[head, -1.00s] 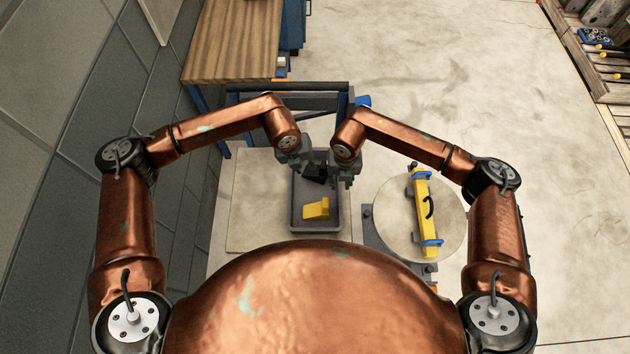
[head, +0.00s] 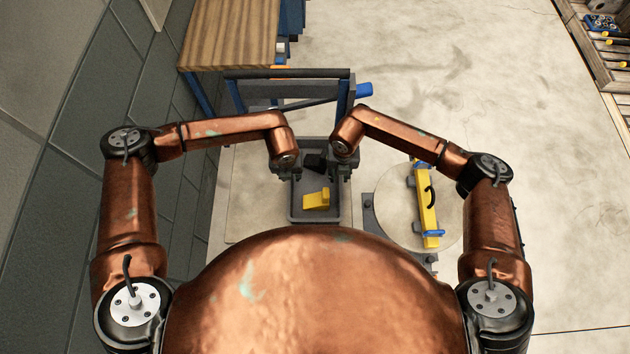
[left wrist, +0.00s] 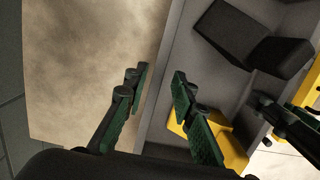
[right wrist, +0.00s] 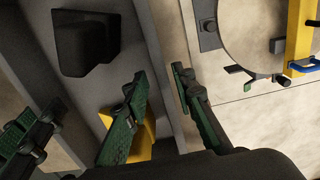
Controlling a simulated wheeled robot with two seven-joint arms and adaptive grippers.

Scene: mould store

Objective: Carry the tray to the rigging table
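The grey tray (head: 316,219) lies on a pale surface in front of me, with a black block (head: 315,163) and a yellow angled piece (head: 316,200) inside. My left gripper (head: 284,175) is at its left side. In the left wrist view its fingers (left wrist: 160,95) are open, one on each side of the tray wall (left wrist: 178,50). My right gripper (head: 343,174) is at the right side. In the right wrist view its fingers (right wrist: 161,88) are apart around the other wall (right wrist: 152,40). Whether a wood-topped table (head: 232,35) at the upper left is the rigging table, I cannot tell.
A round pale plate (head: 396,222) with a yellow, blue-ended bar (head: 427,208) is right of the tray. A dark rail on a blue frame (head: 290,74) stands just beyond. A wall (head: 85,130) runs along the left. Open floor (head: 450,70) lies at the upper right.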

